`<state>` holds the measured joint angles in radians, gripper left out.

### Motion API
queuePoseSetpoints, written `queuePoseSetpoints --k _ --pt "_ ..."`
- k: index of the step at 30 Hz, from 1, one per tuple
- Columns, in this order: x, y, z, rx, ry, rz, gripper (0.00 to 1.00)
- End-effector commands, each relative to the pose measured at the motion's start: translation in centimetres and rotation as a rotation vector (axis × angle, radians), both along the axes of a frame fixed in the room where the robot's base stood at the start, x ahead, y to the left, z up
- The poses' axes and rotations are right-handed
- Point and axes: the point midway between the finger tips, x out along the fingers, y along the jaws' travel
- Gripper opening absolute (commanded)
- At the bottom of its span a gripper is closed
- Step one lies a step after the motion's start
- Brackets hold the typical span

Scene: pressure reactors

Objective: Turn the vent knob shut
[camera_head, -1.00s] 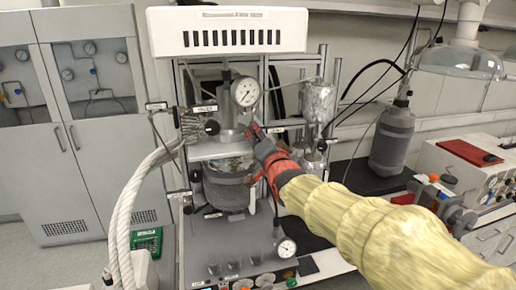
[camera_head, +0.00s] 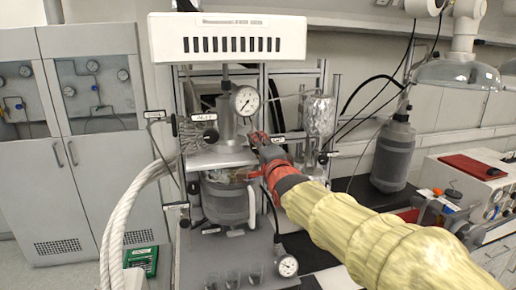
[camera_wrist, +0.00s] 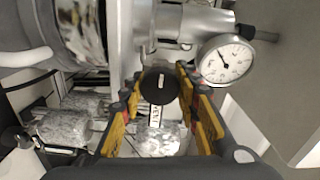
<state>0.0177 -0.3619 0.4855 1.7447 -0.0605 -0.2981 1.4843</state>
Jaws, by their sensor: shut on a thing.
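The vent knob (camera_wrist: 158,87) is a round black knob with a short white mark on its face, upright in the wrist view. In the head view my gripper (camera_head: 257,141) is at the reactor's top, just below the pressure gauge (camera_head: 245,100). The knob is hidden behind my fingers there.
The pressure gauge (camera_wrist: 225,61) is close to the right finger. Another black knob (camera_head: 210,135) is to the left, with a thick white hose (camera_head: 126,205) beyond.

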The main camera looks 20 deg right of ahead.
Motion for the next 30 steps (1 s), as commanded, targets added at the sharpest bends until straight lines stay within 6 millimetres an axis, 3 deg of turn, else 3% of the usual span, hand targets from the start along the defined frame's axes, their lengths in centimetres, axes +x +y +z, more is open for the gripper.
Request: queuePoseSetpoints --k 10,11,12,21,30 --pt "0.02 -0.01 -0.02 0.003 0.000 0.000 0.06" --pt "0.02 -0.01 -0.02 0.003 0.000 0.000 0.32" --pt "0.02 -0.01 -0.02 0.003 0.000 0.000 0.35" --pt "0.01 -0.01 -0.04 0.002 0.000 0.000 0.51" --pt "-0.03 0.00 -0.09 0.002 0.001 0.000 0.51"
